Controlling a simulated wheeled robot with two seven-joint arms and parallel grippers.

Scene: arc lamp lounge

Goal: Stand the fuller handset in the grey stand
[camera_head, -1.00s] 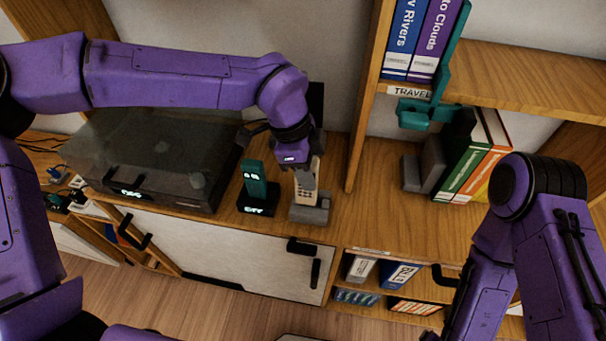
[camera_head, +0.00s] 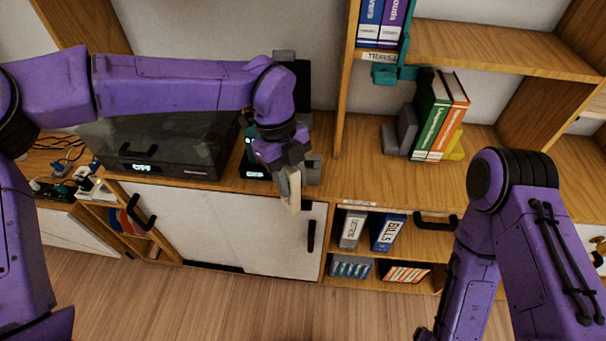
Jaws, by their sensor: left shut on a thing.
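My left gripper (camera_head: 282,160) is shut on a beige handset (camera_head: 291,190), held by its upper part, tilted, in front of the cabinet top's front edge. The grey stand (camera_head: 314,170) is just behind and to the right, partly hidden by the gripper and handset; no handset shows in it. A teal handset (camera_head: 249,146) stands in a dark stand (camera_head: 254,172) to the left, partly covered by my gripper. I cannot read either handset's charge. My right arm is at the right, its gripper out of view.
A dark glass-topped box (camera_head: 165,148) fills the cabinet top at left. Books (camera_head: 436,118) with a grey bookend (camera_head: 402,135) stand at right. An upright shelf panel (camera_head: 346,80) rises behind the stand. The wood top (camera_head: 370,175) right of the stand is clear.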

